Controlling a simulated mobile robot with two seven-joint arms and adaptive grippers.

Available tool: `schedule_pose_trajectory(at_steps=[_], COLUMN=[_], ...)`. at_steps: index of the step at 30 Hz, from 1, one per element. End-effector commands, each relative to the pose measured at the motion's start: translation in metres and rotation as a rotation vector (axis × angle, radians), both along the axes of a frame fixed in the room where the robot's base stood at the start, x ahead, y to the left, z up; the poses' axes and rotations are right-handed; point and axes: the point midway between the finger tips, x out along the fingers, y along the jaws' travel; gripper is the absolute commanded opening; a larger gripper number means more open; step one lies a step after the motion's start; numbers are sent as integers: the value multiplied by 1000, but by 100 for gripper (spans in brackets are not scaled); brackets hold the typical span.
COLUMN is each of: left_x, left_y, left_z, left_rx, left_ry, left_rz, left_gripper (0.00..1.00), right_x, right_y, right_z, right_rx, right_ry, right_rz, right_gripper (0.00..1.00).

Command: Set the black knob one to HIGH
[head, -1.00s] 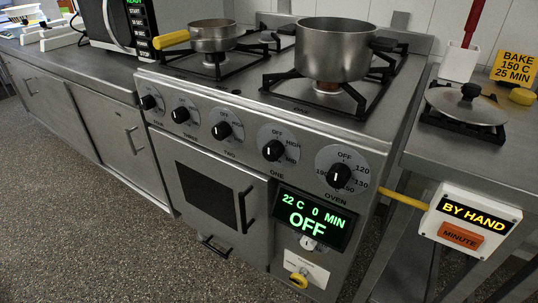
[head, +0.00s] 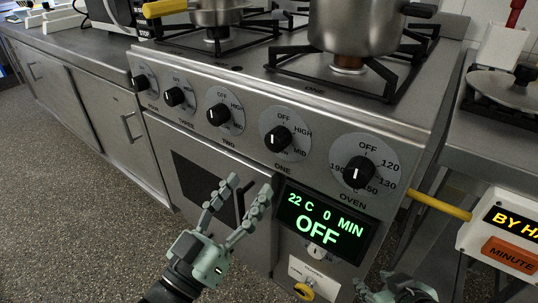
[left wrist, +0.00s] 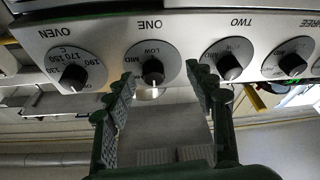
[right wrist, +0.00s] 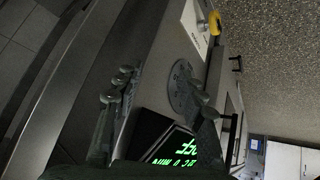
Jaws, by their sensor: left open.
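Black knob one (head: 278,139) sits on its round grey dial on the stove front, between knob two and the oven knob. Its white mark points up, toward OFF; HIGH is at the dial's right. My left gripper (head: 250,186) is open and empty, below and left of knob one in the head view. In the left wrist view, which is upside down, knob one (left wrist: 152,71) appears between the open fingers (left wrist: 162,76), apart from them. My right gripper (right wrist: 162,92) is open and empty; in the head view only part of it shows at the bottom edge.
The oven knob (head: 357,170) is right of knob one, and knob two (head: 219,114) is left. The oven display (head: 322,221) reads OFF below. A pot (head: 354,28) stands on the burner above. A BY HAND box (head: 504,235) is at the right.

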Motion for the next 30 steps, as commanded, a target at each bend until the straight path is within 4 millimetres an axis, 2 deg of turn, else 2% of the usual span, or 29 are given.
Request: schedule_pose_trajectory(at_steps=[3, 5, 13, 21, 30], left_x=[-10, -8, 24, 46, 48], left_y=[-7, -9, -30, -45, -46], left_z=[21, 27, 43, 52, 52], left_rx=[-55, -63, -62, -61, -59], left_ry=[-63, -71, -73, -68, -67], left_rz=[-36, -41, -39, -38, -38], left_gripper=[55, 55, 55, 55, 55], right_x=[-1, -2, -13, -21, -21], right_y=[3, 2, -8, -15, -16], right_z=[9, 11, 4, -2, -3], right_rx=[8, 6, -16, -30, -32], right_ry=[-20, -15, 47, 90, 95], right_rz=[2, 0, -20, -34, -35], right_gripper=[40, 40, 40, 40, 40])
